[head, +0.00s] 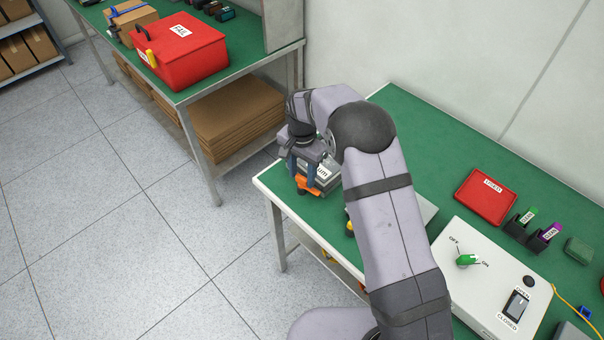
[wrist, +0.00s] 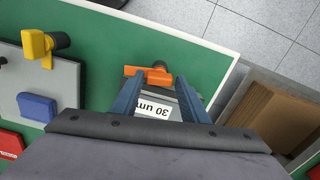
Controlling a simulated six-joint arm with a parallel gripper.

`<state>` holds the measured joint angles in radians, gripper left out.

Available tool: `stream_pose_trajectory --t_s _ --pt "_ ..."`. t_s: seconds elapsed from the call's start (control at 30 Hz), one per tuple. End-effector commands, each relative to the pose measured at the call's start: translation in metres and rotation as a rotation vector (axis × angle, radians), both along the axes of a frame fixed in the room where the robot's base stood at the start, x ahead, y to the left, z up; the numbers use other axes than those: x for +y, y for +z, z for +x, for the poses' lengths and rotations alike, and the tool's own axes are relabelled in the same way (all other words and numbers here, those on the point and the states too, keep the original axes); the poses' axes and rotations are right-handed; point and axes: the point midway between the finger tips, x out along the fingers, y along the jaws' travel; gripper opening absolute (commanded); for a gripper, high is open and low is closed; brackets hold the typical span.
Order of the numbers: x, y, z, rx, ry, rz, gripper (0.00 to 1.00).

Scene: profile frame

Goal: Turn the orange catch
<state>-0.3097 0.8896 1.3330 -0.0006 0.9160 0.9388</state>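The orange catch (head: 308,186) is on the front of a small grey block (head: 322,176) with a white label, near the left corner of the green bench. In the wrist view the catch (wrist: 147,72) is an orange bar with a rounded boss, just beyond my fingertips. The label there reads "30 um" (wrist: 154,106). My gripper (head: 302,168) is above the block, its two blue fingers apart. In the wrist view my gripper (wrist: 160,78) is open, with nothing clamped between the fingers. I cannot tell whether a fingertip touches the catch.
A grey panel with a yellow handle (wrist: 38,48) and a blue block (wrist: 37,107) lies beside it. A white switch box (head: 470,270) and a red tray (head: 487,196) are to the right. A red toolbox (head: 185,55) stands on another bench. Bench edges are close.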

Motion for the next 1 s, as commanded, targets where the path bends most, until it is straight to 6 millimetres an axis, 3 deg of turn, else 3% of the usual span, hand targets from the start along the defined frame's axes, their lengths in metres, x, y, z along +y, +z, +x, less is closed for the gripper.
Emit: stream_pose_trajectory --t_s 0.47,1.0 --pt "0.000 0.005 0.000 0.000 0.002 0.000 0.52" --pt "0.000 0.068 0.000 0.000 0.001 0.000 0.52"
